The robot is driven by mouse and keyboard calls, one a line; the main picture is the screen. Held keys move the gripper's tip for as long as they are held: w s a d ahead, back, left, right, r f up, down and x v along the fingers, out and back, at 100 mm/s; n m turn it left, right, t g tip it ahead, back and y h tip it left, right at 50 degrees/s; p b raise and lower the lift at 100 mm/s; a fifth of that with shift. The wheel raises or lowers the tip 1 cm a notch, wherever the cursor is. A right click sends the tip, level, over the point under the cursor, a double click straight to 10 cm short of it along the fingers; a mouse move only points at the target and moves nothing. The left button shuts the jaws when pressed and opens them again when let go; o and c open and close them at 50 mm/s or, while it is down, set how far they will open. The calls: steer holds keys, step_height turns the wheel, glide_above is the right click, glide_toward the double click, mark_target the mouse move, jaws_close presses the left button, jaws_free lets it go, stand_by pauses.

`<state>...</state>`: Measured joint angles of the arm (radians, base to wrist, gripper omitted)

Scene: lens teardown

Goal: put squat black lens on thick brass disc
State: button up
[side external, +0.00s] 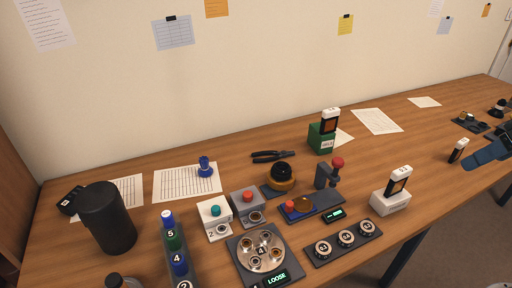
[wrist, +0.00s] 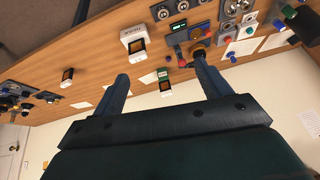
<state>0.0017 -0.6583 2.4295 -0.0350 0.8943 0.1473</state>
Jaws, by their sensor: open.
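A squat black rounded piece (side external: 281,169), which looks like the lens, sits on a thick brass-coloured round piece (side external: 281,184) over a dark square base. Whether the two are separate parts cannot be told. In the wrist view the black piece (wrist: 198,57) shows small, beyond the tip of the right-hand finger. A flat amber-gold disc (side external: 303,204) lies on the dark plate with the red-knobbed lever. My gripper (wrist: 160,68) is open, with nothing between its fingers. In the side view, blue parts of my arm show at the right edge, far from the black piece.
A red-knobbed lever stand (side external: 327,175), a green box (side external: 321,138) and a white block (side external: 390,202) stand near the black piece. Pliers (side external: 273,156) lie behind it. A tall black cylinder (side external: 107,218) stands left. The table's right half has open wood.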

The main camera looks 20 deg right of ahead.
steer(key=shift+s+d+f+n, duration=0.15)
steer(key=shift+s+f+n, duration=0.2)
steer(key=shift+s, duration=0.3)
steer(key=shift+s+d+f+n, duration=0.15)
steer(key=shift+s+f+n, duration=0.15)
steer(key=shift+s, duration=0.3)
stand_by(0.4)
